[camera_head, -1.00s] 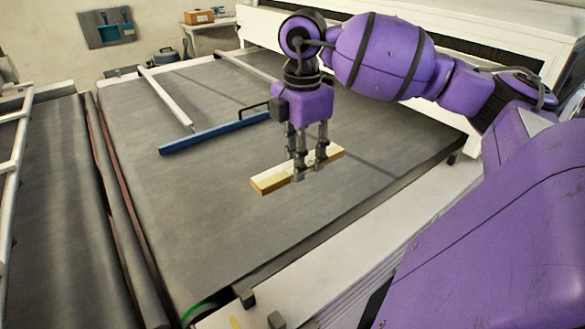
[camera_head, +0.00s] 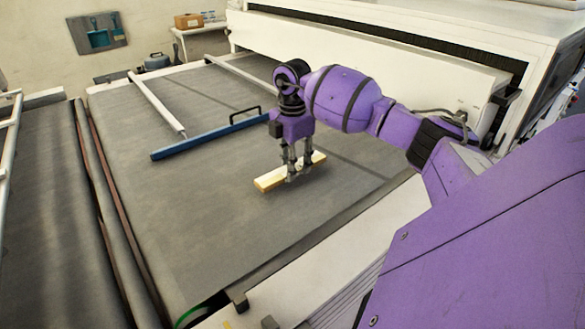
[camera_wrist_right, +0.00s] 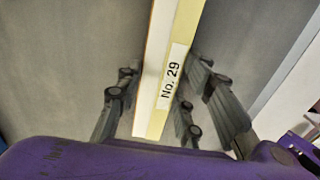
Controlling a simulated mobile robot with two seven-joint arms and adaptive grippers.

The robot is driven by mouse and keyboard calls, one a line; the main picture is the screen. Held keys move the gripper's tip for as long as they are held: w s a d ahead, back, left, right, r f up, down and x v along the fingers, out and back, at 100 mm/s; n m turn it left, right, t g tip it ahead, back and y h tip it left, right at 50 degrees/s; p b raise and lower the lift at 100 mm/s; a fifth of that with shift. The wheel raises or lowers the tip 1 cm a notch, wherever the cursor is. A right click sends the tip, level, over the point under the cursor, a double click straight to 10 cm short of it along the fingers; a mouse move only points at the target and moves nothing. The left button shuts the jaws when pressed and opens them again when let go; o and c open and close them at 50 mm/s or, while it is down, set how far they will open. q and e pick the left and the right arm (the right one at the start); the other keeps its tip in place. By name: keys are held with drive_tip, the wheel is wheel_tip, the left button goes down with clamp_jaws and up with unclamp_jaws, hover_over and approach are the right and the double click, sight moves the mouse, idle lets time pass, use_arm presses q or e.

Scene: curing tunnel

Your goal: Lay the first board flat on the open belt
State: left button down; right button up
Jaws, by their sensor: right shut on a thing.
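The pale yellow wooden board (camera_head: 270,181) is level, low over the wide grey belt (camera_head: 225,235). I cannot tell whether its underside touches the belt. My right gripper (camera_head: 292,174) points down and is shut on the board near its middle, with fingers on both sides. In the right wrist view, the board (camera_wrist_right: 184,32) runs between the fingers of my right gripper (camera_wrist_right: 165,95), and a white label reading "No. 29" (camera_wrist_right: 171,78) shows on it. The belt shows as grey on both sides there. My left gripper is not in view.
A blue bar (camera_head: 205,138) with a black handle lies across the belt behind the board, joined by pale rails. A white machine housing (camera_head: 380,65) stands at the back right. The belt in front and left of the board is clear. Another dark belt (camera_head: 40,220) lies left.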

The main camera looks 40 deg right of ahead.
drive_tip(key=shift+f, duration=1.05)
drive_tip(key=shift+f, duration=0.2)
drive_tip(key=o, duration=1.2)
drive_tip(key=shift+c, duration=0.2)
wheel_tip(320, 180, up, 12)
drive_tip(key=shift+r, duration=0.25)
